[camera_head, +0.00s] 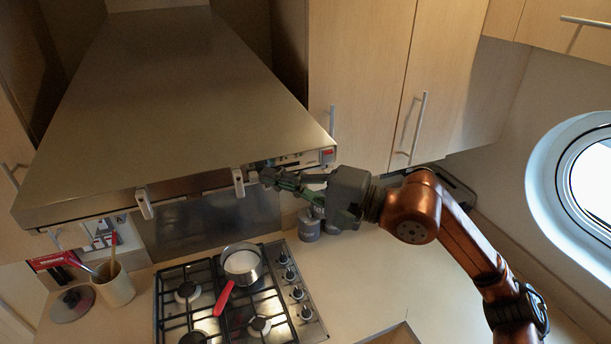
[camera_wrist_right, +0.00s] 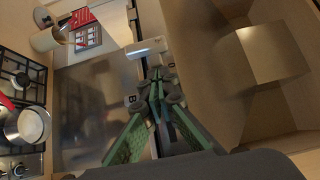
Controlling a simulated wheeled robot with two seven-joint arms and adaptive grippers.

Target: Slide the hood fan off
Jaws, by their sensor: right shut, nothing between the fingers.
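The range hood (camera_head: 165,80) is a large metal canopy above the stove. Two pale slider knobs, a left one (camera_head: 145,204) and a right one (camera_head: 238,182), stand on its front edge. I cannot tell which one is for the fan. My right gripper (camera_head: 268,176) is shut and empty at the front edge, just right of the right knob. In the right wrist view, the gripper fingertips (camera_wrist_right: 160,78) point toward a pale knob (camera_wrist_right: 146,48), close to it; contact is unclear. The gripper hides part of the control strip. My left gripper is not in view.
Below is a gas stove (camera_head: 190,300) with a pot (camera_head: 242,262) whose red handle points toward the front. A utensil holder (camera_head: 114,287) stands left of the stove. Grey canisters (camera_head: 308,227) stand under my right gripper. Cabinets (camera_head: 365,75) flank the hood on the right.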

